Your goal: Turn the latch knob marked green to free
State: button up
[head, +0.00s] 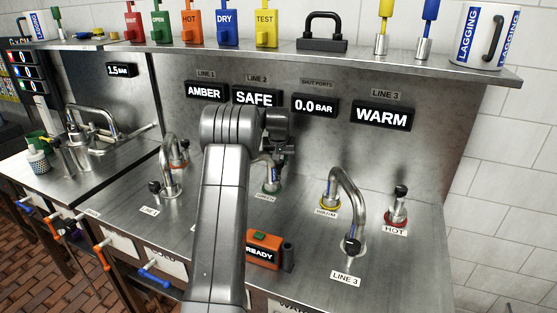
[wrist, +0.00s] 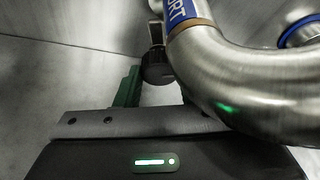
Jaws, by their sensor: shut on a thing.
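My gripper (head: 279,150) is at the line 2 pipe, above the port with the green ring (head: 271,189) and its GREEN label (head: 265,197). In the wrist view a black knob (wrist: 157,68) sits beside the curved steel pipe (wrist: 225,75), just past the gripper's palm. A green finger (wrist: 127,88) shows on the knob's left; the pipe hides most of the other side. My gripper is shut on the knob, though the contact itself is partly hidden. In the head view my arm and gripper hide the knob, so its angle cannot be told.
The line 3 pipe (head: 349,200) ends at the yellow-ringed WARM port (head: 330,203). The red HOT port (head: 396,218) is right of it. The line 1 pipe (head: 168,170) is left of my arm. An orange READY box (head: 262,249) stands in front. The SAFE display (head: 257,96) is behind.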

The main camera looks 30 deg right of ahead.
jog(key=o, duration=1)
jog(key=b+v, duration=0.1)
jog(key=v, duration=1.2)
jog(key=shift+s+r, duration=0.15)
jog(key=shift+r, duration=0.25)
